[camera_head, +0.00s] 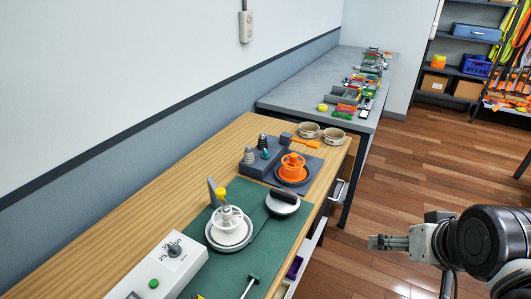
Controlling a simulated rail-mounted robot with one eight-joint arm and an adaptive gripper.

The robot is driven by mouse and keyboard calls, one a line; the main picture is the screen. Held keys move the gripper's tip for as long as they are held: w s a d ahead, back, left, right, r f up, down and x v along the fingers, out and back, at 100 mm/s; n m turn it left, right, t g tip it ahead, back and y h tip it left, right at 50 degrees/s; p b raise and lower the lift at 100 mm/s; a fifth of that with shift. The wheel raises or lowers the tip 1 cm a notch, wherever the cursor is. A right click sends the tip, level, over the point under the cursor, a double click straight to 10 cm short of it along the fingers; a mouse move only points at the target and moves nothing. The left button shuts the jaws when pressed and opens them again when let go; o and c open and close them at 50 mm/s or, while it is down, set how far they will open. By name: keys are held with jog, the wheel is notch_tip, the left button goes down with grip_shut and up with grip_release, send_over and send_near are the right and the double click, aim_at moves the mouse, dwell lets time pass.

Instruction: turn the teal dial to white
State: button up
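A small teal part (265,154) shows on the dark grey block (260,160) on the wooden bench, between two grey ribbed cones. It is too small to tell whether it is a dial or which way it points. I see no clear white mark beside it. A dark knob (174,250) with numbers around it stands on a white box at the front left; it is not teal. My gripper (374,243) is at the right, over the floor, well away from the bench and touching nothing. It is seen side-on, so its opening does not show.
An orange spoked piece (292,168) sits right of the teal part. A white spoked piece (229,219) and a round black-handled item (283,202) are on the green mat (262,235). Open drawers (296,265) stick out from the bench front. The floor between bench and gripper is clear.

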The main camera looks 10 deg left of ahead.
jog(key=shift+n+g, duration=0.3)
jog(key=w+r, duration=0.2)
jog(key=w+a+r, duration=0.1)
jog(key=w, duration=0.1)
jog(key=w+r+p, duration=0.1)
jog(key=r, duration=0.1)
jog(key=shift+w+a+r, duration=0.35)
jog(key=shift+w+a, duration=0.05)
jog(key=c, duration=1.1)
jog(key=shift+n+g, duration=0.3)
jog(key=shift+g, duration=0.1)
jog(key=w+r, duration=0.1)
jog(key=w, duration=0.1)
jog(key=w+a+r, duration=0.1)
jog(key=w+r, duration=0.1)
jog(key=w+a+r, duration=0.1)
jog(key=w, duration=0.1)
jog(key=shift+w+a+r+p, duration=0.15)
jog(key=shift+w+p, duration=0.05)
jog(key=shift+p, duration=0.1)
jog(key=shift+c, duration=0.8)
jog(key=w+a+r, duration=0.3)
jog(key=w, duration=0.4)
jog(key=n+g+p, duration=0.4)
jog(key=g+p, duration=0.2)
send_over(266, 151)
notch_tip(266, 151, down, 14)
notch_tip(266, 151, down, 14)
jog(key=shift+r+p, duration=0.2)
jog(key=shift+p, duration=0.3)
